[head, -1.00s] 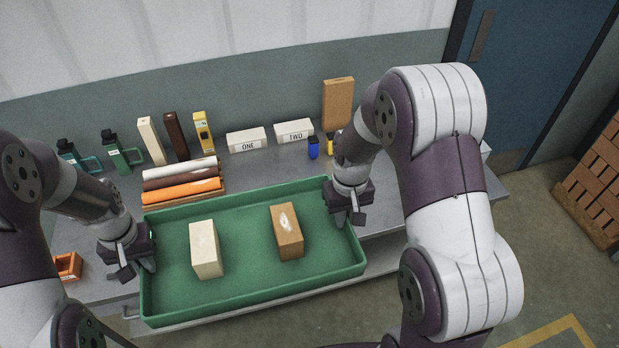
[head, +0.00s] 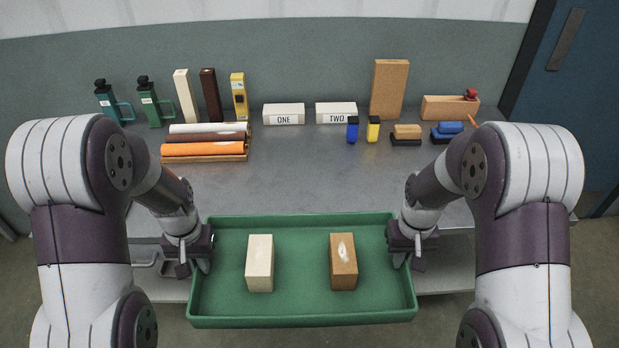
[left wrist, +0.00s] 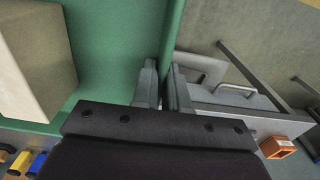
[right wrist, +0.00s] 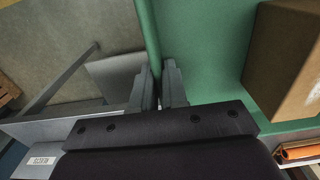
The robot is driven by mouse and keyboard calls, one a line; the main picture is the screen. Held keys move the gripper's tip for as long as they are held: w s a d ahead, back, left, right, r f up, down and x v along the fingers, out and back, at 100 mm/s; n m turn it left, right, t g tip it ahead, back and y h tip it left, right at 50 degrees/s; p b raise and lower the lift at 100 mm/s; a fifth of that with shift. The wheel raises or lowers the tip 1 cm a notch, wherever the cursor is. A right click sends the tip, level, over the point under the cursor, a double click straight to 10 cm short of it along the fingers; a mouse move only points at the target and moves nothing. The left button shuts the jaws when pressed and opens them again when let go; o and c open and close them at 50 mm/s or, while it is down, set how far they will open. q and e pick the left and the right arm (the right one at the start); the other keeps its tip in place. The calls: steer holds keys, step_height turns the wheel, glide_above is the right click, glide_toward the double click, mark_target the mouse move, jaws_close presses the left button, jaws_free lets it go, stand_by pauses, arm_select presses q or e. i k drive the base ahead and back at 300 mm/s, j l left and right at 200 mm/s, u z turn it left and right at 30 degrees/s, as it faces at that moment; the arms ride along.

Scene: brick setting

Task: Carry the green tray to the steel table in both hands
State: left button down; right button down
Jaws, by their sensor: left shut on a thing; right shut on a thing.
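The green tray (head: 300,306) is held level in front of the steel table (head: 300,185), its far edge close to or overlapping the table's front edge in the head view. A cream block (head: 259,263) and a brown block (head: 343,262) with a pale patch stand apart in it. My left gripper (head: 205,262) is shut on the tray's left wall, which also shows between the fingers in the left wrist view (left wrist: 163,88). My right gripper (head: 397,258) is shut on the tray's right wall, seen in the right wrist view (right wrist: 159,88). The tray's underside is hidden.
The table's back holds coloured rolls (head: 205,149), blocks labelled ONE (head: 284,114) and TWO (head: 336,113), a tall brown board (head: 389,90), and several bottles and small blocks. The table's front middle is clear. A blue door (head: 580,90) is at the right.

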mark_target(299, 192)
steer(key=i, duration=1)
